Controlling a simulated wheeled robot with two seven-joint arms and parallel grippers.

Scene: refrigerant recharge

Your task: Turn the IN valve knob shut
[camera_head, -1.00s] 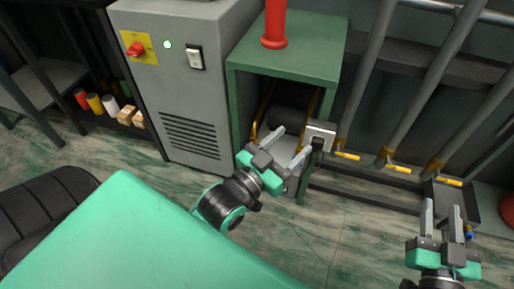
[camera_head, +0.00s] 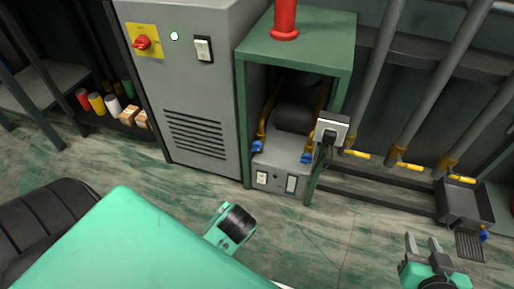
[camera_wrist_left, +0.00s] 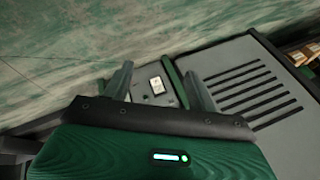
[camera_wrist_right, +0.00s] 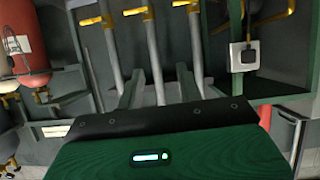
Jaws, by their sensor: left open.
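Two blue valve knobs sit at the lower ends of brass pipes inside the green stand (camera_head: 243,120): a left one (camera_head: 257,146) and a right one (camera_head: 306,157). No label is readable, so I cannot tell which is IN. Below them is a grey unit (camera_head: 277,180) with two switches. My left gripper (camera_wrist_left: 160,84) shows open and empty in the left wrist view, pointing toward the grey unit's switch panel, apart from it; its fingers are not seen in the head view. My right gripper (camera_head: 424,243) is open and empty at lower right, away from the knobs.
A grey cabinet (camera_head: 203,95) with a red rotary switch stands left of the stand. A socket box with a black plug (camera_head: 332,130) is on the stand's right post. Grey pipes with yellow handles (camera_head: 408,166) and a tray (camera_head: 466,207) are at right.

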